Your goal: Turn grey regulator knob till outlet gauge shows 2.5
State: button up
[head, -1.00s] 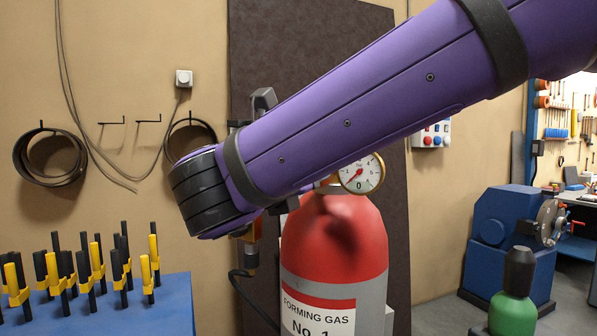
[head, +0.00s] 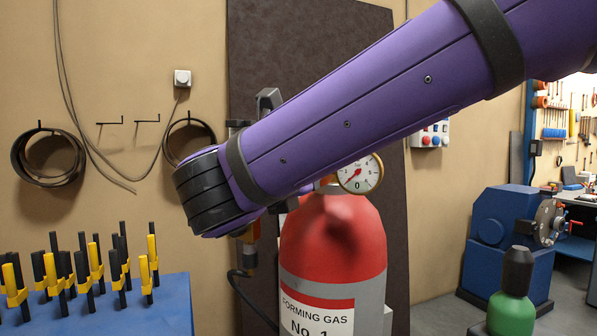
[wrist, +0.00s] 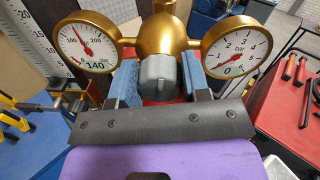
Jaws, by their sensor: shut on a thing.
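The grey regulator knob (wrist: 157,78) is in the middle of the wrist view, at the front of the brass regulator body (wrist: 163,35). My gripper (wrist: 159,88) is shut on it, with a blue finger pad on each side. The outlet gauge (wrist: 237,46), marked bar, is on the right; its red needle lies at 0 and its readout shows 0. It also shows in the head view (head: 359,173). The other gauge (wrist: 87,46), on the left, reads 140. In the head view my purple arm hides the knob and my gripper.
The red gas cylinder (head: 335,237), labelled FORMING GAS No. 1, stands under the regulator, before a dark wall panel (head: 310,60). A blue table (head: 165,308) with several black and yellow clamps is at left. A green cylinder (head: 512,312) stands at right.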

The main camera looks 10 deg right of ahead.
jog(key=m, duration=0.3)
jog(key=shift+m, duration=0.4)
jog(key=m, duration=0.3)
jog(key=shift+d+m, duration=0.1)
jog(key=shift+m, duration=0.3)
jog(key=m, duration=0.6)
jog(key=shift+s+f+m, duration=0.1)
jog(key=shift+f+m, duration=0.1)
jog(key=shift+m, duration=0.1)
jog(key=o, duration=0.9)
jog(key=shift+s, duration=0.1)
jog(key=v, duration=1)
jog(key=shift+s+a+f, duration=0.2)
jog(key=shift+a, duration=0.05)
